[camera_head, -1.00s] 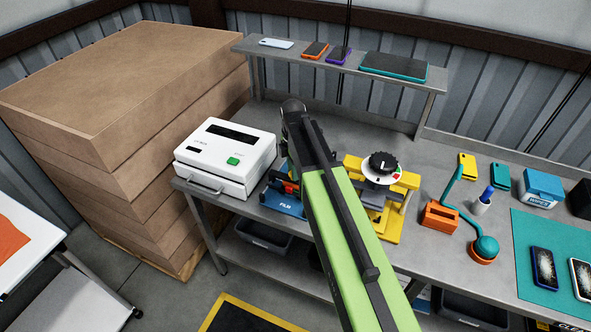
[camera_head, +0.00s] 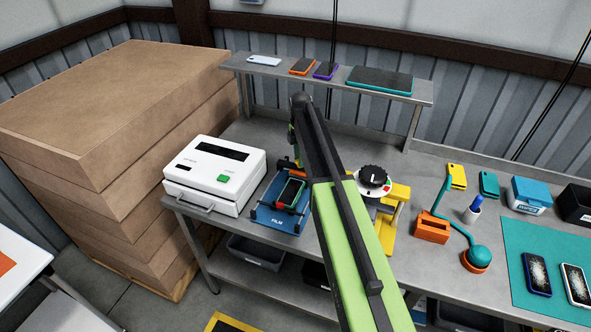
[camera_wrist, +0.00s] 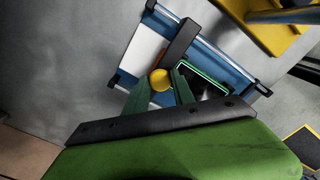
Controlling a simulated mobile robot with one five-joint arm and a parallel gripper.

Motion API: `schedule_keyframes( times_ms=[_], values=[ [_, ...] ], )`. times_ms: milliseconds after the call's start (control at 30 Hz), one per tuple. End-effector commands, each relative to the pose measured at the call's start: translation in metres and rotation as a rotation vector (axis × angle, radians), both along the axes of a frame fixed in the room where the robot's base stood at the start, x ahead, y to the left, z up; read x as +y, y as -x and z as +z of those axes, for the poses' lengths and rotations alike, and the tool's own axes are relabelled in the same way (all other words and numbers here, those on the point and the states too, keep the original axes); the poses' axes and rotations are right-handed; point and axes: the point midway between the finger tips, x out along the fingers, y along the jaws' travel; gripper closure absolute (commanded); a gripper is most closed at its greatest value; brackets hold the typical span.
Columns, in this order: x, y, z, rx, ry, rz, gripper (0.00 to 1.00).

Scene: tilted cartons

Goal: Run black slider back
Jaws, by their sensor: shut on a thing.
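The black slider (camera_wrist: 182,42) is a dark bar lying across the blue film jig in the wrist view, with a round yellow knob (camera_wrist: 160,79) at its near end. My gripper (camera_wrist: 160,76) is shut on this knob, one green finger on each side.
A white machine (camera_head: 214,176) stands left of the jig. A yellow fixture with a black dial (camera_head: 373,176) stands close on the right. A raised shelf (camera_head: 330,75) with phones runs along the back. Bare bench lies behind the jig.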

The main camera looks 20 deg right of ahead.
Motion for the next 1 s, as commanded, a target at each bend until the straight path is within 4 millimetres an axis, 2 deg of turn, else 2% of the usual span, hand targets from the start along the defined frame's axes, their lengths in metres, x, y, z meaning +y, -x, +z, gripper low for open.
schedule_keyframes(
  times_ms=[33,200,667,700,833,1000],
  values=[
    [-0.007,-0.010,0.000,0.000,0.001,-0.002,1.00],
    [-0.017,-0.024,0.000,0.000,0.001,-0.001,1.00],
    [-0.021,-0.028,0.000,-0.004,0.000,-0.001,1.00],
    [-0.021,-0.029,0.000,-0.004,0.001,-0.001,0.65],
    [-0.021,-0.028,0.000,-0.003,0.001,-0.001,0.48],
    [-0.021,-0.028,0.000,-0.002,0.000,-0.001,0.48]
  ],
)
